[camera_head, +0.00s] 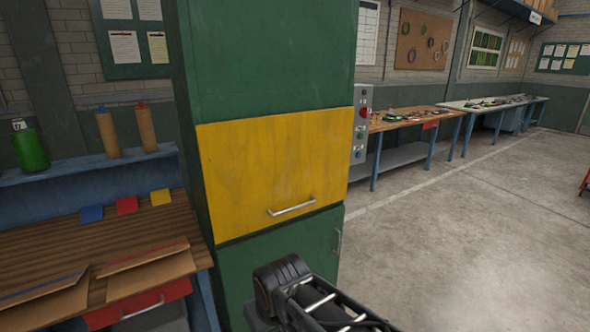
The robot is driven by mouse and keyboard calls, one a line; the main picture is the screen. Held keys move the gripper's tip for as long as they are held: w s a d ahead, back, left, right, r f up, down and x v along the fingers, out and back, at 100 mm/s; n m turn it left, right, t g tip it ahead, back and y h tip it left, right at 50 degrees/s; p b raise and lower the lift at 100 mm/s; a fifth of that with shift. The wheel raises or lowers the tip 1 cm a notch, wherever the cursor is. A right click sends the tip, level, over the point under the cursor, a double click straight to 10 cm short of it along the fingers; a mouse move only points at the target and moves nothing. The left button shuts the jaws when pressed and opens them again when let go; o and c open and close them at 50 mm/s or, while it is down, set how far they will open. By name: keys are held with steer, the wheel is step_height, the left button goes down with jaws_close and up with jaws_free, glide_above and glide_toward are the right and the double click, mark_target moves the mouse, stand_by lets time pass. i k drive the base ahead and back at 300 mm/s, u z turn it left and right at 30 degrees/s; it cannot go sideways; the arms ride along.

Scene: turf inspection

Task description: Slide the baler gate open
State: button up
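The baler is a tall green cabinet (270,50) standing upright in the middle of the view. Its gate looks to be the yellow panel (265,165) across the front, which sits flush and closed between the green upper part and the green lower door (280,262). A silver bar handle (291,207) is fixed near the panel's bottom edge, and nothing touches it. Part of my dark arm shows at the bottom, in front of the lower door. My gripper's fingers are not in view.
A control box (361,130) with buttons is on the cabinet's right side. A wooden bench (95,245) with cardboard pieces stands close on the left. Workbenches (410,122) line the back wall.

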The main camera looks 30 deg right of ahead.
mark_target(259, 172)
steer(key=k, duration=0.55)
steer(key=z, duration=0.8)
steer(key=i, duration=1.3)
steer(key=u, duration=0.6)
